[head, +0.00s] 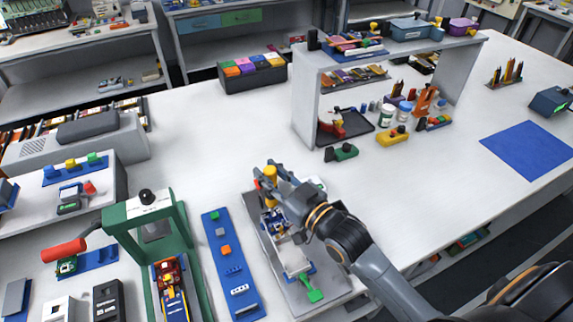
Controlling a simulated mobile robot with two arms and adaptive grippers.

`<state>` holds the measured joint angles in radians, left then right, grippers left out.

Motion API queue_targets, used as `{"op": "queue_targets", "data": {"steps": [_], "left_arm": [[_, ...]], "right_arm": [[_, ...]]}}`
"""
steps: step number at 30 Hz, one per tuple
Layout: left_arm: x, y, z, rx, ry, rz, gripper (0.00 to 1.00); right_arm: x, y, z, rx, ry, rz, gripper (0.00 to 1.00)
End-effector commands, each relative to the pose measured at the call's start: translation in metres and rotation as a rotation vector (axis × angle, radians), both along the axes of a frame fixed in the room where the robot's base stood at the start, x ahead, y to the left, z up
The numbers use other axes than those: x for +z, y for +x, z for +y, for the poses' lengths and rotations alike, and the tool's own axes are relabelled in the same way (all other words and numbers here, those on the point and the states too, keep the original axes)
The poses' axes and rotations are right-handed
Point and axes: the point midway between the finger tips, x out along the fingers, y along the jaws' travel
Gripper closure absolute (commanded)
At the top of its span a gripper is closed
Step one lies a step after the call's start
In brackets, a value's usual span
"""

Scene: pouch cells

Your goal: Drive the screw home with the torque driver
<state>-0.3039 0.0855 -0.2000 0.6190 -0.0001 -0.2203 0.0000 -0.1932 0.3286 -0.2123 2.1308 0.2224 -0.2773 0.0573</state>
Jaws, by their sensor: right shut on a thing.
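My right gripper (272,173) reaches in from the lower right. It is shut on a yellow upright tool (268,187), which looks like the torque driver. The tool stands over the far end of a grey tray (262,240) holding a blue part (272,219) with pale pieces. The tool's lower end is close to the blue part, but I cannot tell if they touch. The screw is too small or hidden to make out. My left gripper is not in view.
A green press (188,232) with a red handle stands left of the tray. A blue strip (229,262) with small blocks lies between them. A raised shelf (303,110) stands behind. A green-handled piece (310,292) lies at the tray's near end. The white table right of the arm is mostly clear.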

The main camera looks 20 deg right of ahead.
Motion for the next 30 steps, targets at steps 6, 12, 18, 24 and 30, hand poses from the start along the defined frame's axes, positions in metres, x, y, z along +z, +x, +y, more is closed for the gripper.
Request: {"op": "queue_targets", "data": {"steps": [6, 12, 18, 24, 30], "left_arm": [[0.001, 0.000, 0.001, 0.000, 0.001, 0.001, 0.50], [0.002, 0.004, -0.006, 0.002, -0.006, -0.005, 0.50], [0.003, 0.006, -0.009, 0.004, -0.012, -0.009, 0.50], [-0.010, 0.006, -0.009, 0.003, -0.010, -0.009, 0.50], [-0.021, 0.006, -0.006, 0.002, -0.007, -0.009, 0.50]], "right_arm": [[0.000, 0.000, 0.003, 0.018, 0.001, 0.001, 1.00], [0.001, 0.000, 0.003, 0.017, 0.001, 0.001, 1.00], [-0.007, 0.000, 0.002, 0.016, 0.000, 0.004, 1.00], [-0.027, 0.000, 0.002, 0.016, -0.001, 0.004, 1.00], [-0.046, 0.000, 0.002, 0.016, 0.000, 0.003, 1.00]]}}
